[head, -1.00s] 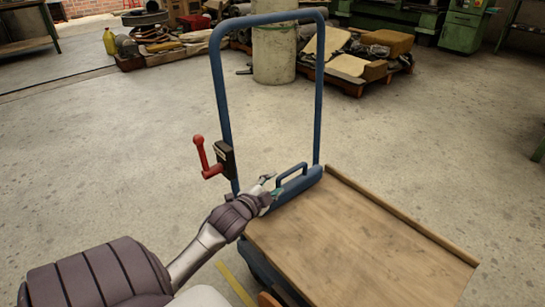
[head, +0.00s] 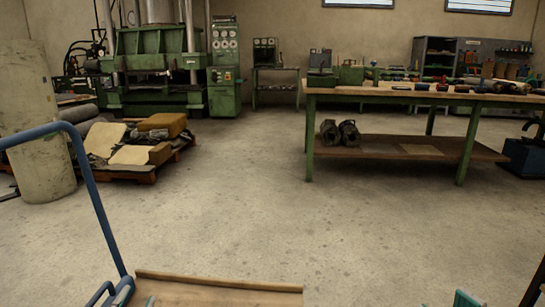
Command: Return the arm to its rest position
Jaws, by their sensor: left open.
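My left gripper (head: 149,301) shows only as a small teal fingertip at the bottom edge in the head view. It is over the near corner of the cart's wooden deck (head: 215,296), just right of the blue grab handle (head: 103,293). The gripper is open, with nothing seen between its fingers. The rest of the left arm is out of view below the frame. My right gripper cannot be made out.
The blue push bar (head: 98,215) rises at the left. A green-legged workbench (head: 309,150) stands at the right and a pallet (head: 135,172) with pads at the left. Cut-off teal pieces (head: 465,299) show at bottom right. The middle floor is clear.

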